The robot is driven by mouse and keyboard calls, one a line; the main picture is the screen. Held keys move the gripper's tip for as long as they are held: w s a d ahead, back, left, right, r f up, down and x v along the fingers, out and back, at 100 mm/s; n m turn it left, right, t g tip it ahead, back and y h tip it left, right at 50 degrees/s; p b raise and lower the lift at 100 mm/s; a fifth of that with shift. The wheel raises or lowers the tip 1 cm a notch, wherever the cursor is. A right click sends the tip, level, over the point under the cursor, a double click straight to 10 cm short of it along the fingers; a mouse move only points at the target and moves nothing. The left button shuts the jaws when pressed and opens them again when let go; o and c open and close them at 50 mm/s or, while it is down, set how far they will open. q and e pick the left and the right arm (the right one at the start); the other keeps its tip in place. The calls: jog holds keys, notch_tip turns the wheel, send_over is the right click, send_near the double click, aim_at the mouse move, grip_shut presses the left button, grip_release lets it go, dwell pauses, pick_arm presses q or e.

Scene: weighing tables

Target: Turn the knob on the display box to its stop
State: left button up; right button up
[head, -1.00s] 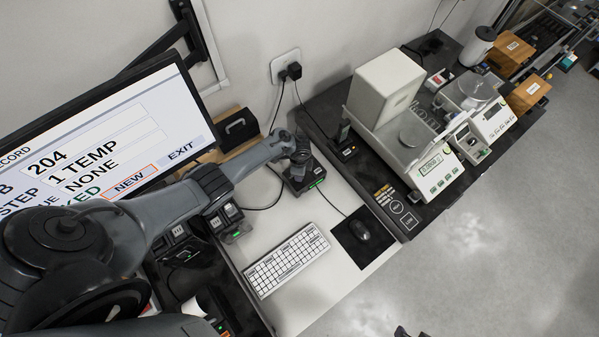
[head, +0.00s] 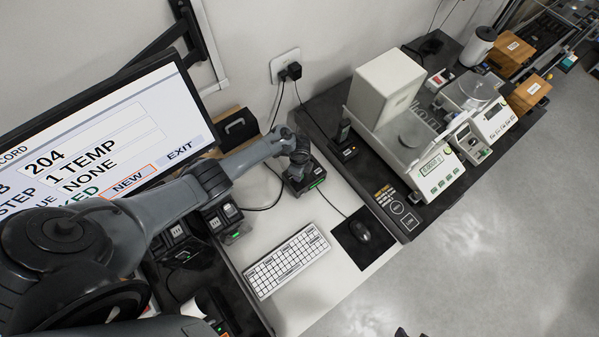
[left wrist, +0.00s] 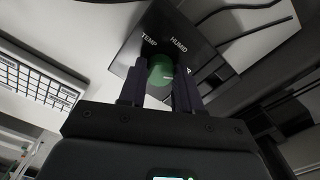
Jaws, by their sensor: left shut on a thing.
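In the head view my left gripper (head: 299,160) reaches down over the small dark box (head: 312,183) against the back of the white table. The knob is hidden there by my wrist. My right gripper cannot be made out; only small dark tips show at the bottom edge of the head view.
A keyboard (head: 286,260) and a mouse (head: 361,231) on a black pad lie in front of the box. A large monitor (head: 95,150) stands left, behind my arm. White balances (head: 440,172) stand on the dark table at right. Cables run behind the box.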

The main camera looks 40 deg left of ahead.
pick_arm(q)
jog(key=o, duration=1)
jog(key=shift+o, duration=0.2)
jog(key=shift+r, duration=0.1)
notch_tip(320, 180, up, 11)
jog(key=p, duration=0.4)
jog(key=shift+f, duration=0.2)
